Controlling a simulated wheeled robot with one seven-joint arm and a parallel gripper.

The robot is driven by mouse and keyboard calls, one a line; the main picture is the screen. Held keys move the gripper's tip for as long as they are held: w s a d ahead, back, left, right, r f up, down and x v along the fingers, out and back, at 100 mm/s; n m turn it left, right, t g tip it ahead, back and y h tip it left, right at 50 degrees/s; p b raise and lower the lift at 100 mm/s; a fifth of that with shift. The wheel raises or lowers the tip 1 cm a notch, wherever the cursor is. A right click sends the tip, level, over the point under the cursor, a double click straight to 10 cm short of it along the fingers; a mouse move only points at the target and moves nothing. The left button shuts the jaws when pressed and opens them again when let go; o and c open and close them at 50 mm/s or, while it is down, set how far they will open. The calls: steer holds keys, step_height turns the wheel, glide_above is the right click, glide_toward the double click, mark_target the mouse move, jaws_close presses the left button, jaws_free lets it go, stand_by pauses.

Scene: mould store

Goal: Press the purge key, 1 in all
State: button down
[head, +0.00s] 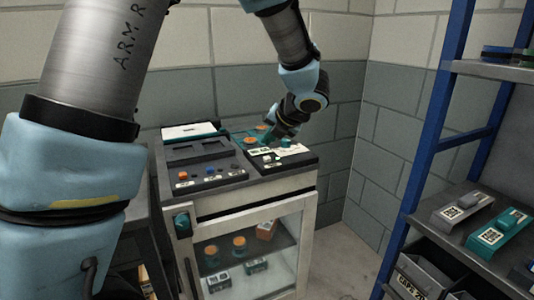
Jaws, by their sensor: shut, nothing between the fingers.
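My gripper (276,133) is shut and empty. It points down over the right half of the cabinet top, close above a control box (290,160) with a pale label. A gap between the fingertips and the box cannot be judged from here. The lettering is too small to read, so I cannot tell which key is the purge key.
The cabinet (307,222) has a glass door with orange-topped items inside. A white-topped box (189,131) stands at its back left. A blue-framed shelf rack (431,120) holding grey and teal devices stands at the right. Block walls close off the corner behind.

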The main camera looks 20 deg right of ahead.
step_height(320, 180, up, 3)
steer(key=shift+f+p, duration=0.1)
steer(key=shift+p, duration=0.8)
steer(key=w+a+r+m+t+h, duration=0.1)
steer(key=w+a+r+m+h, duration=0.15)
steer(key=w+a+m, duration=0.5)
steer(key=s+a+f+m+g, duration=0.1)
steer(key=s+a+f+m, duration=0.1)
steer(key=s+a+m, duration=0.1)
steer(key=s+a+f+m+g+h, duration=0.1)
steer(key=s+a+f+m+g, duration=0.1)
steer(key=s+a+m, duration=0.2)
steer(key=s+a+f+m+g, duration=0.2)
steer(key=a+m, duration=0.4)
steer(key=m, duration=0.3)
steer(key=shift+s+a+f+m, duration=0.15)
steer(key=shift+s+m, duration=0.05)
steer(key=shift+s, duration=0.2)
steer(key=shift+s+a+f+m, duration=0.1)
steer(key=shift+s+m, duration=0.05)
steer(key=shift+s, duration=0.2)
steer(key=s+a+f+m+g+y, duration=0.1)
steer(key=s+a+f+m+g, duration=0.2)
steer(key=s+a+m, duration=0.3)
steer(key=s+a, duration=0.3)
steer(key=a, duration=0.1)
steer(key=shift+s+y, duration=0.25)
steer(key=shift+y, duration=0.1)
